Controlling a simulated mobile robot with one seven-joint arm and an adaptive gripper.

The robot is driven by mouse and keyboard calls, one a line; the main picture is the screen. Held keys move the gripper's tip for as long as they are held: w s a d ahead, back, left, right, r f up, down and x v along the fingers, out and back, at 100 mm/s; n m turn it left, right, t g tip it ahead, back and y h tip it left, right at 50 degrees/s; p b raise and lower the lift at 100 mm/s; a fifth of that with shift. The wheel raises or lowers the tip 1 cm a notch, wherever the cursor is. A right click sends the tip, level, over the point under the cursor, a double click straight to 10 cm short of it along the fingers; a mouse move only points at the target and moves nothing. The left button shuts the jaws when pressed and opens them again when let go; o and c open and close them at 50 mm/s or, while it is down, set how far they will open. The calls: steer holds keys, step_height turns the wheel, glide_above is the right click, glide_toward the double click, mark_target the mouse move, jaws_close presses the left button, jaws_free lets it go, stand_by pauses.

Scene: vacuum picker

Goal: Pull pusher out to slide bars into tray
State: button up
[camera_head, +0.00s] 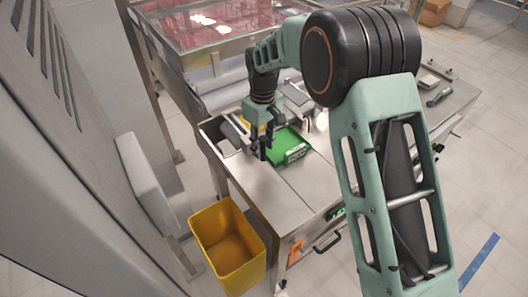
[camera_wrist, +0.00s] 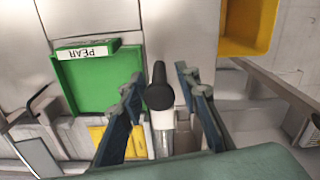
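A green tray (camera_head: 285,148) labelled PEAR sits on the metal workbench. The tray (camera_wrist: 105,78) lies left of my gripper in the wrist view. A black rounded handle (camera_wrist: 159,88) on a pale shaft, which looks like the pusher, stands between my fingers. My gripper (camera_wrist: 160,78) is open, with one finger on each side of the handle and visible gaps. In the head view my gripper (camera_head: 264,150) hangs low over the bench beside the tray, and the handle is hidden or too small to tell. I cannot make out the bars clearly.
A yellow bin (camera_head: 228,245) stands on the floor beside the bench; the bin (camera_wrist: 250,25) also shows in the wrist view. A yellow piece (camera_wrist: 105,142) lies by the metal channels. The bench top (camera_head: 275,195) in front is clear. A large metal tank (camera_head: 205,35) stands behind.

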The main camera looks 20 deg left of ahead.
mark_target(263, 157)
steer(key=shift+f, duration=2)
steer(key=shift+c, duration=0.5)
jaws_close()
